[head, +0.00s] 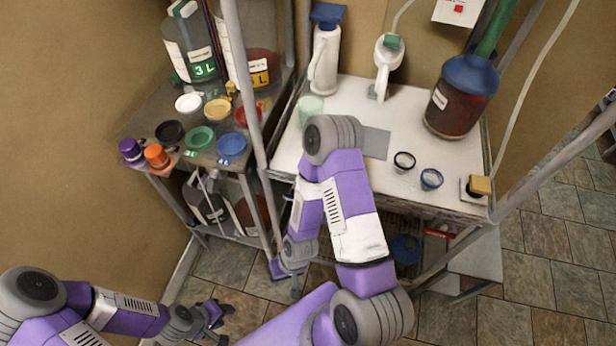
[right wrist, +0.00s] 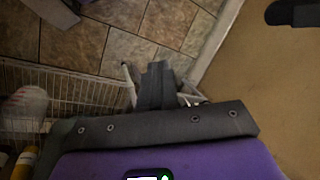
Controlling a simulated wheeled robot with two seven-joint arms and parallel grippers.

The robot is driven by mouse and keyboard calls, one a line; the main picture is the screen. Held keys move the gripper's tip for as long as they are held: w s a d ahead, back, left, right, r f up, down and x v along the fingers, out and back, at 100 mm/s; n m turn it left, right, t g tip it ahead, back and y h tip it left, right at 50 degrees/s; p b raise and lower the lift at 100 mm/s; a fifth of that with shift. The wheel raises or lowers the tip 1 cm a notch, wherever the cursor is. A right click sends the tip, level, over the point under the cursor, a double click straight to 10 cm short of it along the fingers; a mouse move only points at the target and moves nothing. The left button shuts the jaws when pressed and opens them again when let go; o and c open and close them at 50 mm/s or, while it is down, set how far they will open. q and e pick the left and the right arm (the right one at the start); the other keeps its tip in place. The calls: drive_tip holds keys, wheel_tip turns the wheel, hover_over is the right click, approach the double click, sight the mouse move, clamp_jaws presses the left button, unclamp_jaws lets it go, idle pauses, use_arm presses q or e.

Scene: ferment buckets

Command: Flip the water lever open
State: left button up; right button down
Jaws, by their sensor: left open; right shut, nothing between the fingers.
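I cannot tell for certain which part is the water lever. A white spout-like fixture (head: 386,62) with a green top piece (head: 391,41) and a thin tube stands at the back of the white table. A white pump-like bottle (head: 324,62) with a blue top stands left of it. My right gripper (head: 296,292) hangs low in front of the table's left side, well away from both. In the right wrist view its fingers (right wrist: 156,86) are shut, empty and over the floor. My left gripper (head: 222,318) is open and empty at the lower left.
A metal side table (head: 143,125) holds coloured lids and large bottles. A metal post (head: 248,90) stands between them. A wire basket (right wrist: 75,92) lies near my right gripper.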

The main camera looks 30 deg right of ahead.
drive_tip(key=shift+s+r, duration=0.1)
drive_tip(key=shift+s, duration=0.1)
wheel_tip(320, 180, up, 38)
drive_tip(key=m+h+p, duration=0.4)
drive_tip(key=m+p, duration=0.3)
drive_tip(key=p, duration=1.7)
hover_over(293, 198)
drive_tip(key=shift+f, duration=0.2)
wheel_tip(293, 198, down, 13)
drive_tip(key=shift+d+r+b, duration=0.1)
drive_tip(key=shift+r+b, duration=0.1)
drive_tip(key=shift+b, duration=0.55)
drive_tip(key=shift+f, duration=0.75)
